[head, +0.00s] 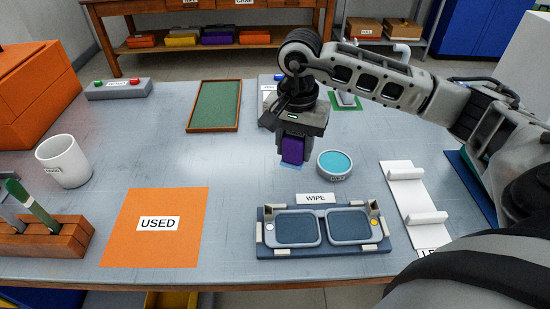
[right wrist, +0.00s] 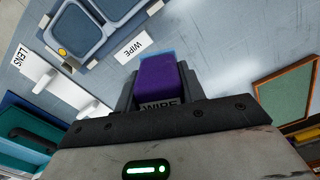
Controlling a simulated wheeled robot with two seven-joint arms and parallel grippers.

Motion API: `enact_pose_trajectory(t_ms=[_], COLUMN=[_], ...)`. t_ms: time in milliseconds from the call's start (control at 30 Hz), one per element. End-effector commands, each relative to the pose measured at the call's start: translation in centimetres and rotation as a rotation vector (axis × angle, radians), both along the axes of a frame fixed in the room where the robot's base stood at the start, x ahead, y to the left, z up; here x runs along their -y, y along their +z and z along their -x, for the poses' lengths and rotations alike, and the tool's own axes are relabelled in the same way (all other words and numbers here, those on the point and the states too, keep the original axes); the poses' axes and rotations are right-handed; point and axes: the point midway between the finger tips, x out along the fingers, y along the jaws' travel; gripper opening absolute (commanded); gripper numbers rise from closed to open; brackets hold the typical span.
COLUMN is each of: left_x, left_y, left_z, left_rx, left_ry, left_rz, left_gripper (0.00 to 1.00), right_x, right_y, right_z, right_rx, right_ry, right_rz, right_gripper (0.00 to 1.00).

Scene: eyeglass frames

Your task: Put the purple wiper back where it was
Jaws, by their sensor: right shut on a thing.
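The purple wiper (head: 292,150) is held in my right gripper (head: 293,158), which is shut on it. The gripper points down, above the table behind the WIPE label (head: 315,198) and left of a round teal-topped dish (head: 334,165). In the right wrist view, the purple wiper (right wrist: 160,80) sits between the fingers of my right gripper (right wrist: 158,88), with a light blue edge at its tip. The eyeglass frame (head: 320,229) lies in a blue-grey fixture (head: 268,248) in front of the WIPE label. My left gripper is not in view.
An orange USED mat (head: 185,250) lies at the front left. A green tray (head: 214,105) is at the back. A white cup (head: 63,160), a wooden tool holder (head: 45,242) and an orange box (head: 35,95) stand left. A white rack (head: 405,185) is right. Mid-left table is clear.

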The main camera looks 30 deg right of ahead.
Motion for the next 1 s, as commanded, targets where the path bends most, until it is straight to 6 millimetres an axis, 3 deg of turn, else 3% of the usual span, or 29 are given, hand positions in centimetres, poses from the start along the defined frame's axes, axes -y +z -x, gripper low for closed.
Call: enact_pose_trajectory(t_ms=[100,333,567,767,1000], left_x=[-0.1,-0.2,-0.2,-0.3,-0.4], left_y=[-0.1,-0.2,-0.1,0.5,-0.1], left_z=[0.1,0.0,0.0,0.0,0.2], left_rx=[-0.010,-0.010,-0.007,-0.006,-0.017], left_ry=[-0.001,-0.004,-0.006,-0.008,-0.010], left_rz=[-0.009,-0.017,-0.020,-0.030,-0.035], left_gripper=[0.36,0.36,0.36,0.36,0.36], right_x=[-0.1,0.0,-0.1,0.0,0.0], right_y=[-1.6,-5.4,-7.1,-9.6,-9.9], right_z=[-2.8,-5.8,-7.1,-6.9,-7.0], right_rx=[-0.005,-0.002,-0.002,-0.002,0.001], right_ry=[-0.001,0.001,0.003,0.004,0.003], right_rz=[-0.003,-0.001,-0.001,0.000,0.000], right_gripper=[0.15,0.15,0.15,0.15,0.15])
